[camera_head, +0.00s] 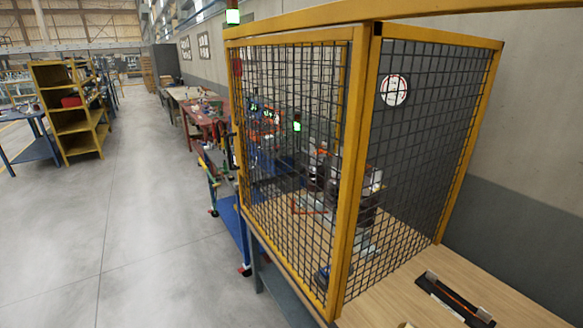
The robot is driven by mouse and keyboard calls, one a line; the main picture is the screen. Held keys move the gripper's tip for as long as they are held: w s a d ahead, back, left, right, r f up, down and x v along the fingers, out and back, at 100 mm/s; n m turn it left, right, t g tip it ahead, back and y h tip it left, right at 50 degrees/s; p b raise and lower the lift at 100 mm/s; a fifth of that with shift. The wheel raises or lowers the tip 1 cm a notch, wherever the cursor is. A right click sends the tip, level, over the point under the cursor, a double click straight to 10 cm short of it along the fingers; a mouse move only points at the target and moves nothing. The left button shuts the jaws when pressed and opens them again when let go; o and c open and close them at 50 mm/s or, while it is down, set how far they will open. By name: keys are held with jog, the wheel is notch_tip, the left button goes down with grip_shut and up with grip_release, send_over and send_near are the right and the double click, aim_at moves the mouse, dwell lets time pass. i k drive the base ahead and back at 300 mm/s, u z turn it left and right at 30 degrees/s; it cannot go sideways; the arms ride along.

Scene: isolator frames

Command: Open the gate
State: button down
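A cage of yellow bars and dark wire mesh stands on a wooden bench top (410,300). Its left-hand mesh panel (270,210) faces the aisle and looks like the gate; it sits within its yellow frame with no visible gap. A second mesh panel (440,150) meets it at a yellow corner post (352,190). A latch or handle on either panel is too small to tell. My gripper is not in view.
A tray with an orange strip (455,299) lies on the bench at right. Dark and metallic equipment (368,205) stands inside the cage. Yellow shelving (75,110) stands far left. The grey floor (140,230) left of the cage is clear.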

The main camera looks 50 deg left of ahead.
aim_at(360, 35)
jog(key=u, duration=2.25)
jog(key=i, duration=0.3)
jog(key=u, duration=0.75)
jog(key=i, duration=2.45)
jog(key=z, duration=0.15)
